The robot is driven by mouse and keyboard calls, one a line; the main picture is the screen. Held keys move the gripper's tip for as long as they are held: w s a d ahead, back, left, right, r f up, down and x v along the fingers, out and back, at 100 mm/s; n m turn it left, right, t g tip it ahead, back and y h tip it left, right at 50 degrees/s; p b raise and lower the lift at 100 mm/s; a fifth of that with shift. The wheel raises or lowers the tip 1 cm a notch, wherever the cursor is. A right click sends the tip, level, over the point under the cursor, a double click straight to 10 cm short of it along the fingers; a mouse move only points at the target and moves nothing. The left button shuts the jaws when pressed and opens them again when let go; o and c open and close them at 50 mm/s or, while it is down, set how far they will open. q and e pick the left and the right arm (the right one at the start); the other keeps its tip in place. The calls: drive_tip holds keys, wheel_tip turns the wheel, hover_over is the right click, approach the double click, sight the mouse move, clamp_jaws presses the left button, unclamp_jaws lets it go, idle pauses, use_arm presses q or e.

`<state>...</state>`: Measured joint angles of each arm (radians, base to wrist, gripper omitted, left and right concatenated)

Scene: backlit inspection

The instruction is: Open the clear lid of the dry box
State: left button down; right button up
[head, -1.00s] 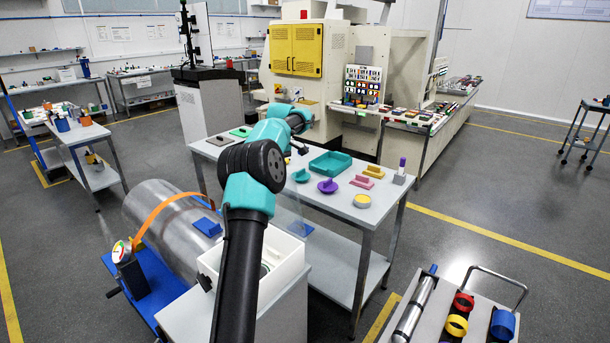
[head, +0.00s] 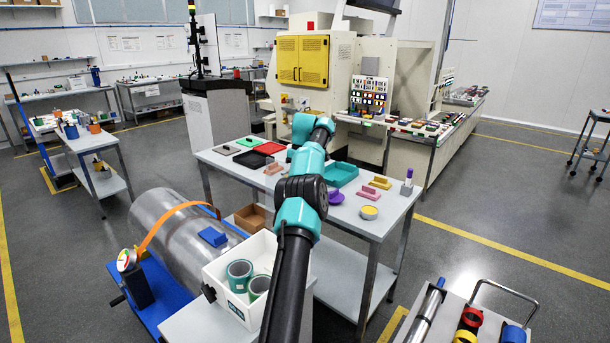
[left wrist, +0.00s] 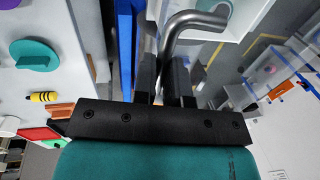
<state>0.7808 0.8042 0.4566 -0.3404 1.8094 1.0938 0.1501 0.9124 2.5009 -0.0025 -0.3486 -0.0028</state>
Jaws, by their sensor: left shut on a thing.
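The dry box (head: 212,279) is the white open-topped box at the lower middle of the head view, with teal rolls (head: 240,270) inside. My left arm reaches over its right side and hides part of it; the left gripper is hidden in the head view. In the left wrist view, my left gripper (left wrist: 163,70) is shut on a bent grey metal handle (left wrist: 195,20). I cannot make out the clear lid's outline, or how far it is tilted, in either view. My right gripper is in neither view.
A steel cylinder (head: 165,226) with an orange strap lies left of the box. Behind stands a table (head: 375,232) with trays and small parts, including a teal tray (head: 341,174). A trolley (head: 482,328) with tools stands at the lower right.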

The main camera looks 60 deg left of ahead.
use_arm(q)
drive_tip(key=shift+w+f, duration=0.15)
drive_tip(key=shift+f, duration=0.2)
drive_tip(key=c, duration=1.2)
unclamp_jaws()
drive_tip(key=shift+o, duration=0.2)
drive_tip(key=shift+r, duration=0.15)
